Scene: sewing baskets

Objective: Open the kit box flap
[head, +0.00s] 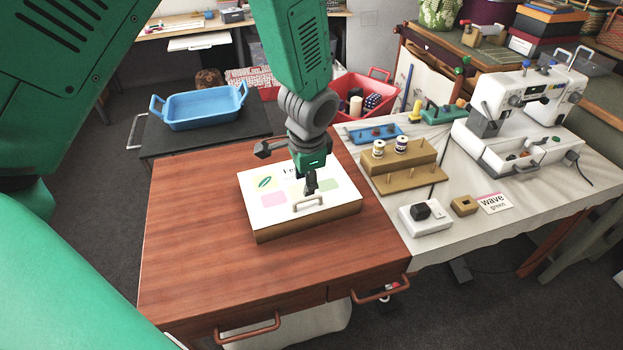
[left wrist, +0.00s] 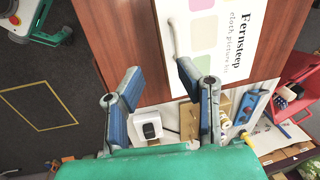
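The kit box (head: 305,226) lies on the reddish wooden table, with a white printed lid with coloured patches and brown sides. A pale bar handle (head: 308,203) stands near the front edge of the lid, which looks closed. My left gripper (head: 306,180) is over the lid, just behind the handle, and hides part of the print. In the left wrist view its two fingers (left wrist: 157,78) are spread with nothing between them. The lid (left wrist: 235,45) and the handle (left wrist: 172,40) show beyond the fingertips there, apart from them. My right gripper is not in view.
The wooden table (head: 190,240) is clear around the box. A blue tray (head: 200,108) stands on a black surface behind left. On the right, a cloth-covered table holds a spool rack (head: 405,177), a white block (head: 425,220) and a sewing machine (head: 530,100). A red bin (head: 378,84) stands behind.

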